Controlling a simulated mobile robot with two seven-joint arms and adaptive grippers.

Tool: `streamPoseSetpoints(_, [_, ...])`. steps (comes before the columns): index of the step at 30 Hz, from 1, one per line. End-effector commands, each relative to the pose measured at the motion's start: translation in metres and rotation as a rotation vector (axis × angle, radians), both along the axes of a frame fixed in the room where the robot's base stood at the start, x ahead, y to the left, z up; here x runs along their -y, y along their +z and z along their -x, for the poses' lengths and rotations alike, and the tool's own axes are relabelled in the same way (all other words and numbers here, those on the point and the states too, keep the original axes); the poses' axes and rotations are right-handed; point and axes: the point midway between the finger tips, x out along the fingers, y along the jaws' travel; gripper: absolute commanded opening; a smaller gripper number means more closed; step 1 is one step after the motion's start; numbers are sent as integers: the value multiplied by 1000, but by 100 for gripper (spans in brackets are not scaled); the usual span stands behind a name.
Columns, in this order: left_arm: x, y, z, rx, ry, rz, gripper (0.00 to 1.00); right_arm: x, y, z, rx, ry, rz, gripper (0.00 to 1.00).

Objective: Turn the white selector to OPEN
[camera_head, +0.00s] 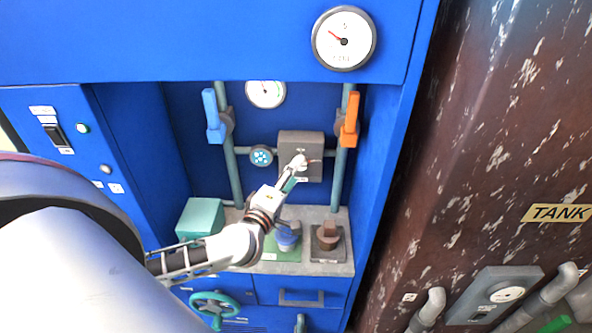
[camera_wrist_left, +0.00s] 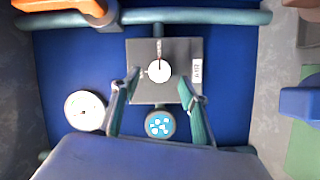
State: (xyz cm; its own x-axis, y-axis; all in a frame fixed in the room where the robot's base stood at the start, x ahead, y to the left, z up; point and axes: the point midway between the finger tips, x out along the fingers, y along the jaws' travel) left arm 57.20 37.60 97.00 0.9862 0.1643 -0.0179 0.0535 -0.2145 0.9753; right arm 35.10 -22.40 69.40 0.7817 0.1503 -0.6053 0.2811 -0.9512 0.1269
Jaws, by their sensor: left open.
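The white selector (camera_head: 299,161) sits on the front of a grey box (camera_head: 287,143) on the pipework in the blue cabinet. In the left wrist view the selector (camera_wrist_left: 158,72) is a round white knob with a thin dark pointer directed to the top of that picture; in the head view it points right. A label (camera_wrist_left: 197,71) on the box is too small to read. My left gripper (camera_head: 292,176) is open in front of the box. In the wrist view its fingertips (camera_wrist_left: 159,83) lie on either side of the knob; contact cannot be told. My right gripper is not in view.
A blue lever (camera_head: 213,116) and an orange lever (camera_head: 349,120) stand left and right of the box. A round blue-dotted fitting (camera_head: 261,156) and a white gauge (camera_head: 265,94) are close by. Below, a grey shelf (camera_head: 288,268) carries a blue knob (camera_head: 287,238) and a brown knob (camera_head: 327,236).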

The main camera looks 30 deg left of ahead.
Motion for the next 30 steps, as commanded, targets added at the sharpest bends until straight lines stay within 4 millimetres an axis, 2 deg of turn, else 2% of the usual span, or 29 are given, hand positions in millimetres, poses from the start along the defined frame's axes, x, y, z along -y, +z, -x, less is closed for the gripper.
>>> streamPoseSetpoints(6, [8, 0, 45, -4, -1, 2, 44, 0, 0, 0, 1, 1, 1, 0])
streamPoseSetpoints(13, [13, 0, 78, -3, -1, 1, 44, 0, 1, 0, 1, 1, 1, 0])
streamPoseSetpoints(19, [15, 1, 89, -2, -1, 1, 44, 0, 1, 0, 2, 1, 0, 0])
streamPoseSetpoints(30, [15, 1, 89, -1, -1, 1, 44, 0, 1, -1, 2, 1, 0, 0])
